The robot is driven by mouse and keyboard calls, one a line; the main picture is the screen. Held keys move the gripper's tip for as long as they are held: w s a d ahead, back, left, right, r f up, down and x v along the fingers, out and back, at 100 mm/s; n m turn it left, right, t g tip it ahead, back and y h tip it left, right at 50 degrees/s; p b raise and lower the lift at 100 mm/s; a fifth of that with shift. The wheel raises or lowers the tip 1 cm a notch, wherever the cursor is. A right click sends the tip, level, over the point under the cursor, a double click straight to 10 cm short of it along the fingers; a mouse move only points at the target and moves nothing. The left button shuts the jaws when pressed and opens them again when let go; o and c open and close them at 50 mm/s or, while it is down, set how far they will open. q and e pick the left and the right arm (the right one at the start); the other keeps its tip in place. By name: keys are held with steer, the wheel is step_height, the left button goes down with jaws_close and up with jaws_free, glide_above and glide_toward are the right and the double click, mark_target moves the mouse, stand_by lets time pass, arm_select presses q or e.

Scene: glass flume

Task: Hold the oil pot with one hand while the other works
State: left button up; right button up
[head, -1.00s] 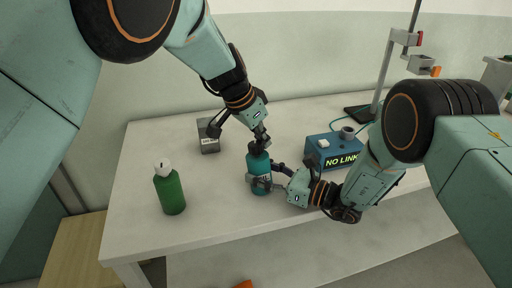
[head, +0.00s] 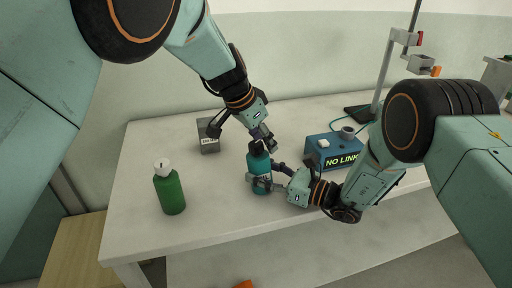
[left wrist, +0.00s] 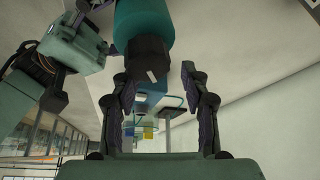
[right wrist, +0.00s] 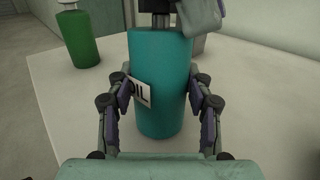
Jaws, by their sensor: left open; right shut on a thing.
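The oil pot (head: 260,172) is a teal bottle with a black cap, upright near the table's front edge. My left gripper (head: 266,142) is open at the pot's top, coming from above. In the left wrist view the black cap (left wrist: 147,58) lies beyond the spread fingers (left wrist: 165,108), not clearly between them. I cannot tell if a finger touches it.
A green bottle (head: 170,190) with a white cap stands at the left. A dark grey block (head: 208,136) with a label sits behind. A blue box (head: 333,152) reading "NO LINK" and a clamp stand (head: 385,75) are at the right. The table (head: 150,145) is clear between the bottles.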

arm_select(q)
steer(key=shift+s+d+f, duration=0.1)
steer(key=m, duration=0.2)
steer(key=m+g, duration=0.1)
steer(key=m, duration=0.1)
steer(key=m+g+h, duration=0.1)
steer(key=shift+s+d+m, duration=0.4)
steer(key=m, duration=0.1)
steer(key=m+g, duration=0.1)
steer(key=s+m+g, duration=0.1)
steer(key=m, duration=0.1)
steer(key=shift+d, duration=0.35)
steer(key=shift+w, duration=0.1)
jaws_close()
